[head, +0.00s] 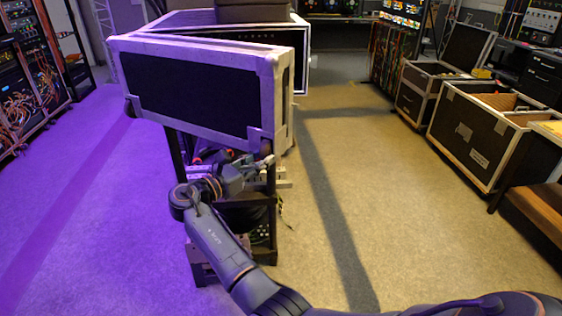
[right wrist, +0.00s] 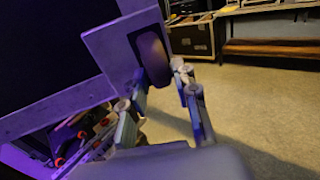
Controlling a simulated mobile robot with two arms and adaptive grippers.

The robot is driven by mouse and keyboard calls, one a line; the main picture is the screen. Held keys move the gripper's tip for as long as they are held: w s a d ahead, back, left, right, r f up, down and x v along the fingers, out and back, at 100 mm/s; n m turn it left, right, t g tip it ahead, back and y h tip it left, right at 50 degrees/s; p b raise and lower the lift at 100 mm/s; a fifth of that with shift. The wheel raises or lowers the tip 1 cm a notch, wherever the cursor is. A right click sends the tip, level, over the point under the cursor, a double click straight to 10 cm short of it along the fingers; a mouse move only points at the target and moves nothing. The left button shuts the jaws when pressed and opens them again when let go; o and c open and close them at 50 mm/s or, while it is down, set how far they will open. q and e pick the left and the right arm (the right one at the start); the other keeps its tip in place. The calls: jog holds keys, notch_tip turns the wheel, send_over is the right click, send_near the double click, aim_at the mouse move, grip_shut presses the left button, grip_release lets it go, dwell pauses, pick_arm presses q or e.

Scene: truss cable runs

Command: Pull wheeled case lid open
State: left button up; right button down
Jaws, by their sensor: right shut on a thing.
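The case lid (head: 190,88), a black panel with pale metal edges and corners, stands tilted out in front of the case body (head: 303,40) in the head view. My right gripper (head: 262,163) is at the lid's lower right corner. In the right wrist view, its two fingers (right wrist: 158,76) stand on either side of a dark rounded part, perhaps a wheel (right wrist: 152,56), at the lid corner (right wrist: 118,42). The gripper is shut on the lid there; the exact contact is partly hidden. My left gripper is not in view.
A dark rack frame (head: 268,225) with cables stands below the lid, close to my right arm. Open cases (head: 475,135) and a bench (head: 540,208) line the right side. Equipment racks (head: 25,75) stand at left.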

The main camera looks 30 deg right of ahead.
aim_at(268, 118)
jog(key=shift+a+r, duration=0.2)
jog(key=shift+r, duration=0.15)
jog(key=shift+a, duration=0.15)
jog(key=shift+d, duration=0.25)
jog(key=c, duration=1.1)
grip_release()
jog(key=shift+d+f, duration=0.1)
jog(key=shift+f, duration=0.05)
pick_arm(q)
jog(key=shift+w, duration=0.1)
pick_arm(e)
notch_tip(268, 118, up, 10)
